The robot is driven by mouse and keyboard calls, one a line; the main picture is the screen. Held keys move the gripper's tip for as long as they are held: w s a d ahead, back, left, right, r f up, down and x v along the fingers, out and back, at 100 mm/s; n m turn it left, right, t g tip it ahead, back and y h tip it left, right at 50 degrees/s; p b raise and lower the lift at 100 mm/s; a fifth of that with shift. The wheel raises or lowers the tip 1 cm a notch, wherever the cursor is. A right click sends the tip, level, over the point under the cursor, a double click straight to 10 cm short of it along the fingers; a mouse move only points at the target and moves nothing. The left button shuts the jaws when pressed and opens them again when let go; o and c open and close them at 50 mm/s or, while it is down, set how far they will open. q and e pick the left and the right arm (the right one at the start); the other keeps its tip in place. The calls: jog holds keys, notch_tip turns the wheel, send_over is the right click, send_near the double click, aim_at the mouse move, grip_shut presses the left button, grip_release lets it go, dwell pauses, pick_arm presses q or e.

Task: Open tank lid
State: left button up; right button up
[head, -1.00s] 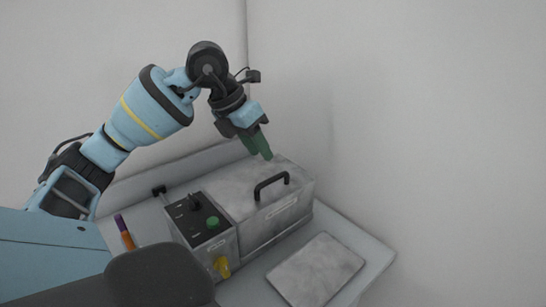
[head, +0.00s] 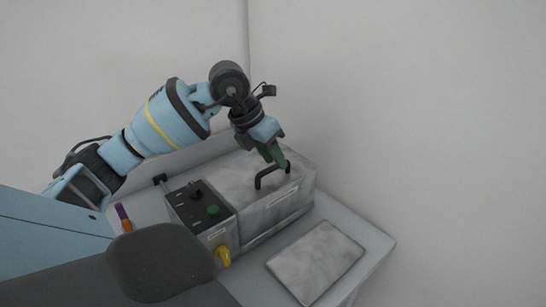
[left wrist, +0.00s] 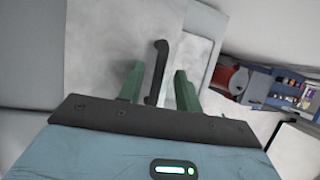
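The tank (head: 270,207) is a grey metal box on the table, with its lid (head: 232,180) closed. A black bar handle (head: 262,181) stands on the lid near its front edge. My left gripper (head: 277,157) is over the lid at the handle, its green fingers pointing down. In the left wrist view the two fingers (left wrist: 158,88) are apart, with the handle (left wrist: 157,75) showing between them. I cannot tell how deep the handle sits between the fingers; neither finger clearly touches it. My right gripper is not in view.
A flat grey plate (head: 316,262) lies in front. Walls stand close behind and right. A purple and orange object (head: 122,216) lies at left.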

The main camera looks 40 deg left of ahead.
pick_arm(q)
jog(key=shift+w+f, duration=0.15)
jog(key=shift+f, duration=0.15)
grip_shut()
jog(key=shift+r, duration=0.1)
